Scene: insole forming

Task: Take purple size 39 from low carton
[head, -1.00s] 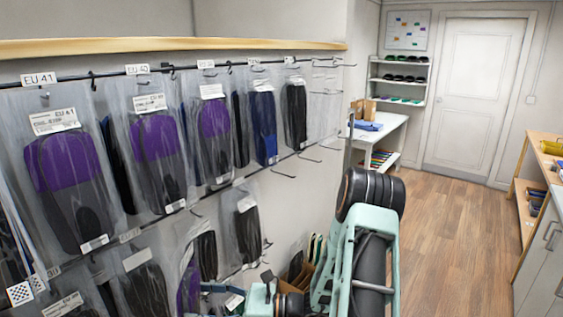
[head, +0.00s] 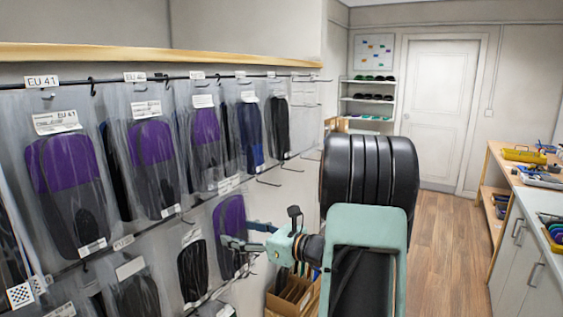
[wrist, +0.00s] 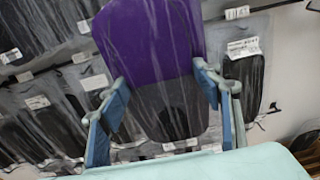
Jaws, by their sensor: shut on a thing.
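My gripper (head: 238,244) is shut on a purple and dark grey insole (head: 230,222). It holds the insole upright in front of the lower rack row, above and to the left of the low carton. In the wrist view the same insole (wrist: 155,45) stands between the two fingers of my gripper (wrist: 160,88), purple at the top and dark grey below. I cannot read a size on it.
Bagged insoles hang along the wall rack at left, such as a purple EU 41 pair (head: 66,180). Empty hooks (head: 290,168) stick out near the carton. A workbench (head: 525,200) with tools is at right. The wood floor (head: 440,240) toward the door is clear.

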